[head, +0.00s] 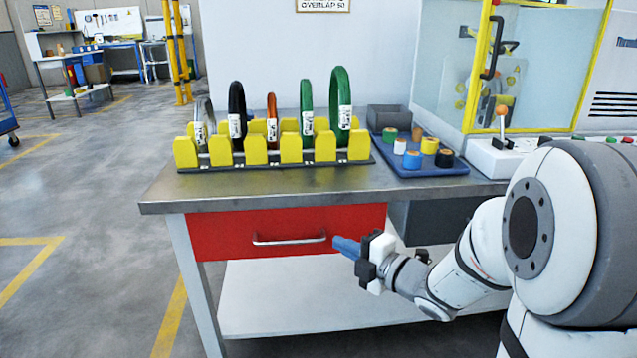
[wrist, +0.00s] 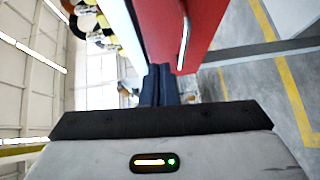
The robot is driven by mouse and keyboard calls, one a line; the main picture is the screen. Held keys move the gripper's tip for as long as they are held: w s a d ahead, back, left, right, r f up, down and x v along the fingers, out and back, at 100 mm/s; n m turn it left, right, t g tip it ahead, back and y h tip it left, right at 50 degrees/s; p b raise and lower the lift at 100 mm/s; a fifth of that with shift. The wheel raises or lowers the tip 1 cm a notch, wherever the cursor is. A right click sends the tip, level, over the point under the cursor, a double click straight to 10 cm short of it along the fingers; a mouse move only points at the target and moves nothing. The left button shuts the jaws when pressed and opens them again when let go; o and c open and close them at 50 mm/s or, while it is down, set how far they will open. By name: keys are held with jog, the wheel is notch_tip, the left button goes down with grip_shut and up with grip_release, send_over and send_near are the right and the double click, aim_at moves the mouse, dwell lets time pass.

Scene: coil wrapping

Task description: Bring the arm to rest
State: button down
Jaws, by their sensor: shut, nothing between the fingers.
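My arm reaches in from the right in the head view, in front of the workbench. My gripper (head: 338,246) has blue fingers that point left, close to the right end of the handle of the red drawer (head: 220,234). I cannot tell whether they touch it. In the wrist view my gripper (wrist: 160,68) shows its dark blue fingers together with nothing between them. The red drawer front (wrist: 205,25) and its handle (wrist: 184,45) are just beside the fingers there. The drawer looks closed.
The workbench top (head: 270,185) carries a yellow rack (head: 256,150) with several coils. A blue tray (head: 430,168) holds several tape rolls. A glazed yellow-framed machine (head: 540,65) stands behind at right. A white shelf (head: 290,300) lies below the drawer.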

jog(key=s+d+r+m+g+h+p, duration=0.1)
jog(key=s+d+r+m+h+p, duration=0.1)
jog(key=d+r+m+h+p, duration=0.55)
jog(key=s+d+r+m+g+h+p, duration=0.1)
jog(key=d+r+m+h+p, duration=0.35)
jog(key=r+m+p, duration=0.5)
jog(key=s+a+r+m+g+p, duration=0.1)
jog(key=s+r+m+g+p, duration=0.3)
jog(key=s+r+p, duration=0.2)
jog(key=s+a+r+m+g+p, duration=0.2)
jog(key=s+r+m+p, duration=0.3)
jog(key=s, duration=0.7)
notch_tip(320, 180, up, 3)
jog(key=g+p, duration=0.1)
jog(key=p, duration=0.3)
jog(key=shift+a+f+g+p, duration=0.2)
jog(key=shift+a+g+p, duration=0.1)
jog(key=shift+g+p, duration=0.1)
